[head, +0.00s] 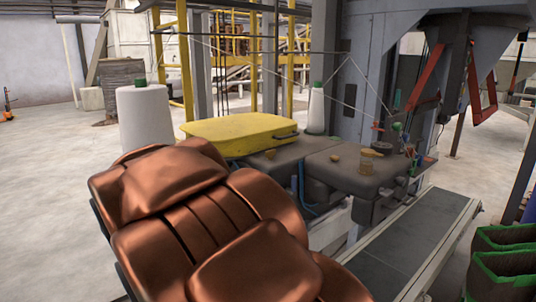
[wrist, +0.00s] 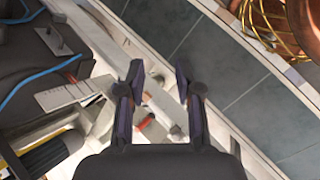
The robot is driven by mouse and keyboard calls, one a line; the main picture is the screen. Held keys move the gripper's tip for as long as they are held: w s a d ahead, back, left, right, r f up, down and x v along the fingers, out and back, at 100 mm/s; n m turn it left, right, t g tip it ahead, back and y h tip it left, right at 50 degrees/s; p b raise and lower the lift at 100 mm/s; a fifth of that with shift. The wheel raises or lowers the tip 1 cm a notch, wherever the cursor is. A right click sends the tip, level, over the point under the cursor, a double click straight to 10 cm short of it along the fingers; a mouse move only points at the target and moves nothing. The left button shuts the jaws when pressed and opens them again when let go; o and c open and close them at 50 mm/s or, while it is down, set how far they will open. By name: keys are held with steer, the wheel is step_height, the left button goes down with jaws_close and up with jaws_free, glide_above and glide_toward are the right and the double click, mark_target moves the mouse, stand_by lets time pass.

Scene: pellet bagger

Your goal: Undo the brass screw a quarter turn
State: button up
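I cannot pick out the brass screw with certainty in either view. In the head view, the grey machine head (head: 352,171) has several small brass-coloured and orange parts on top, too small to tell apart. My gripper (wrist: 158,68) shows in the wrist view with its two dark fingers apart and nothing held between them. My gripper cannot be made out in the head view.
A grey conveyor belt (head: 408,245) runs along the machine's front; its dark surface also shows in the wrist view (wrist: 225,75). A yellow cover (head: 235,131), white thread cones (head: 146,119) and green-rimmed bags (head: 505,262) stand nearby. Blue cable (wrist: 40,72) lies at left. Open floor lies behind.

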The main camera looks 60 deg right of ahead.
steer(key=w+d+r+n+g+h, duration=0.1)
steer(key=w+d+r+n+h, duration=0.2)
steer(key=d, duration=0.5)
steer(key=w+d+r+n+g+h, duration=0.1)
steer(key=w+d+r+n+h, duration=0.15)
steer(key=w+d+r, duration=0.45)
steer(key=n+h+b, duration=0.2)
steer(key=n+h, duration=0.4)
glide_toward(270, 151)
steer(key=x, duration=0.2)
steer(key=shift+d+f+m, duration=0.15)
steer(key=shift+d+m, duration=0.1)
steer(key=shift+d, duration=0.1)
steer(key=shift+p+x, duration=0.85)
steer(key=shift+x, duration=3.1)
steer(key=shift+w, duration=0.1)
steer(key=shift+c, duration=0.3)
jaws_close()
